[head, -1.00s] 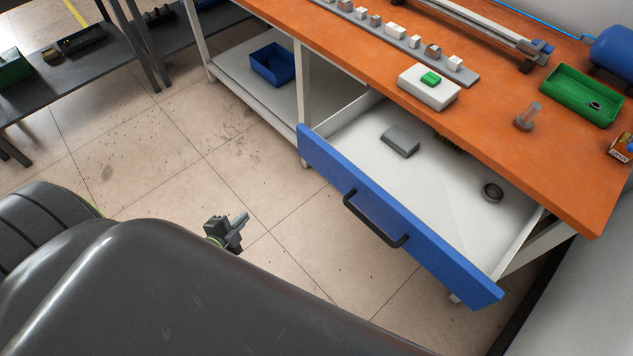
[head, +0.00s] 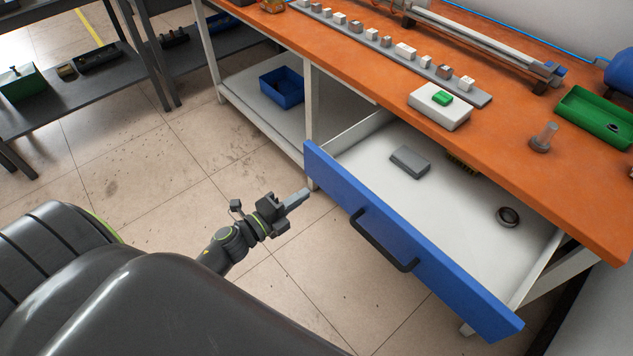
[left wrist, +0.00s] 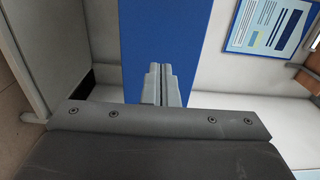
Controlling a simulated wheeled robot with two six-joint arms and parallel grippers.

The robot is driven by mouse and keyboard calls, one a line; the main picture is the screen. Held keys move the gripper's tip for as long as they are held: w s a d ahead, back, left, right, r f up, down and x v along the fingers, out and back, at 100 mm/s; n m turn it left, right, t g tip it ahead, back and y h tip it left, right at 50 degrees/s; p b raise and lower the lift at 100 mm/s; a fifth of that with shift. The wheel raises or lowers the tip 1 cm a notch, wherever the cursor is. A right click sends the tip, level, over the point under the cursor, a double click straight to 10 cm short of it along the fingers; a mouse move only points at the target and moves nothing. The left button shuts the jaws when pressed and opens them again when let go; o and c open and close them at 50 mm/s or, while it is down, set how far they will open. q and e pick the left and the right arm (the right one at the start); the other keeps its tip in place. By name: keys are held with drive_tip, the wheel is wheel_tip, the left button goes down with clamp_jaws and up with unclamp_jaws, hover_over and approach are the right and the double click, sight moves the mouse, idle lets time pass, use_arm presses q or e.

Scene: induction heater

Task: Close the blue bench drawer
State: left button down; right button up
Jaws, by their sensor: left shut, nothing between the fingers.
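The blue bench drawer (head: 400,245) is pulled out from under the orange bench top, with its white inside showing. Its black bar handle (head: 383,240) is on the front panel. My left gripper (head: 297,198) is shut and empty, to the left of the drawer front and apart from it in the head view. In the left wrist view the shut fingers (left wrist: 160,85) point toward the blue drawer front (left wrist: 165,35). My right gripper is in neither view.
The drawer holds a grey block (head: 410,161), a dark ring (head: 507,217) and a partly hidden item. The orange bench top (head: 480,130) carries a white box with a green button (head: 440,105) and a green tray (head: 598,115). A blue bin (head: 282,88) sits on the lower shelf.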

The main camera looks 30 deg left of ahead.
sight(326, 179)
use_arm(q)
drive_tip(key=shift+p+x, duration=0.3)
drive_tip(key=shift+x, duration=2.4)
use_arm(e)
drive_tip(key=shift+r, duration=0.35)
